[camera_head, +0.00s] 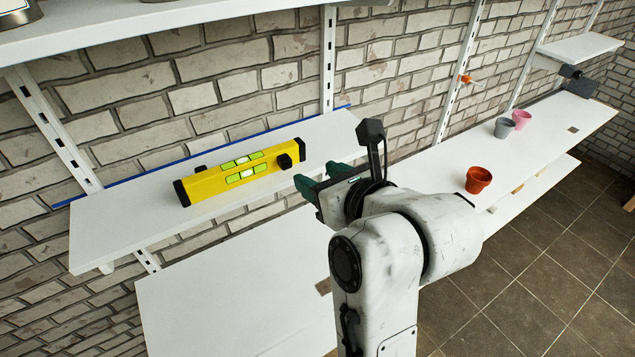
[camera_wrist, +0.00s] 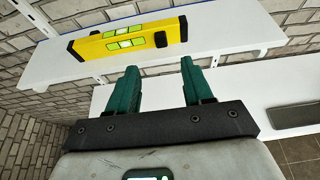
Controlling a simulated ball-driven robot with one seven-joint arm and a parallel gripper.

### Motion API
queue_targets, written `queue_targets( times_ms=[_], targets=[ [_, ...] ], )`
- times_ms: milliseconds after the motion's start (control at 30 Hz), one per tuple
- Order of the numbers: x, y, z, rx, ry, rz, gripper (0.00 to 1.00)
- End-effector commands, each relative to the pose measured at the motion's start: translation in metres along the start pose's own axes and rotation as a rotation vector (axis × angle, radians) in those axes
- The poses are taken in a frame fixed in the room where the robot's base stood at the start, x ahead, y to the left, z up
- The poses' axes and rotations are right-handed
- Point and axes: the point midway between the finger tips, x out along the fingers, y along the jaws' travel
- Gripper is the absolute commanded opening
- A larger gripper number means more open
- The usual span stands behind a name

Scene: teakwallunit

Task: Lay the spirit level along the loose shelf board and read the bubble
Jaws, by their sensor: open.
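The yellow spirit level (camera_head: 215,183) with black end caps and green vials lies on a white shelf board (camera_head: 110,222) on wall brackets at the left. In the wrist view the level (camera_wrist: 95,47) lies on the board (camera_wrist: 60,74) beyond my fingertips. My gripper (camera_head: 308,184) has green fingers, open and empty, at the board's front edge, to the right of the level and apart from it. It also shows in the wrist view (camera_wrist: 160,72). The bubbles are too small to read. Whether this board is the loose one cannot be told.
A higher white shelf (camera_head: 170,18) overhangs the back left. A lower white surface (camera_head: 230,290) lies below the board. To the right, a long shelf (camera_head: 440,168) holds an orange pot (camera_head: 478,180), a grey pot (camera_head: 504,128) and a pink pot (camera_head: 521,119). The brick wall stands behind.

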Motion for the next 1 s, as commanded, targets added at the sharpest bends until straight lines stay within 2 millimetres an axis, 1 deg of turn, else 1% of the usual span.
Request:
queue_targets(
  times_ms=[67, 367, 467, 533, 567, 667, 700, 767, 800, 867, 900, 967, 1000],
  targets=[
    [0.000, -0.002, 0.003, 0.000, 0.000, -0.001, 0.51],
    [0.001, -0.004, 0.003, -0.001, 0.000, -0.001, 0.51],
    [0.000, -0.009, -0.005, -0.040, 0.016, -0.011, 0.51],
    [-0.004, -0.019, -0.018, -0.122, 0.048, -0.028, 0.51],
    [-0.005, -0.025, -0.027, -0.173, 0.069, -0.036, 0.51],
    [-0.017, -0.048, -0.065, -0.398, 0.167, -0.059, 0.51],
    [-0.023, -0.059, -0.083, -0.502, 0.215, -0.061, 0.51],
    [-0.033, -0.073, -0.111, -0.660, 0.292, -0.052, 0.51],
    [-0.041, -0.081, -0.129, -0.761, 0.343, -0.038, 0.51],
    [-0.054, -0.092, -0.157, -0.909, 0.419, -0.005, 0.51],
    [-0.064, -0.099, -0.175, -1.005, 0.469, 0.024, 0.51],
    [-0.079, -0.108, -0.202, -1.143, 0.541, 0.079, 0.51],
    [-0.089, -0.112, -0.221, -1.232, 0.586, 0.125, 0.51]
  ],
)
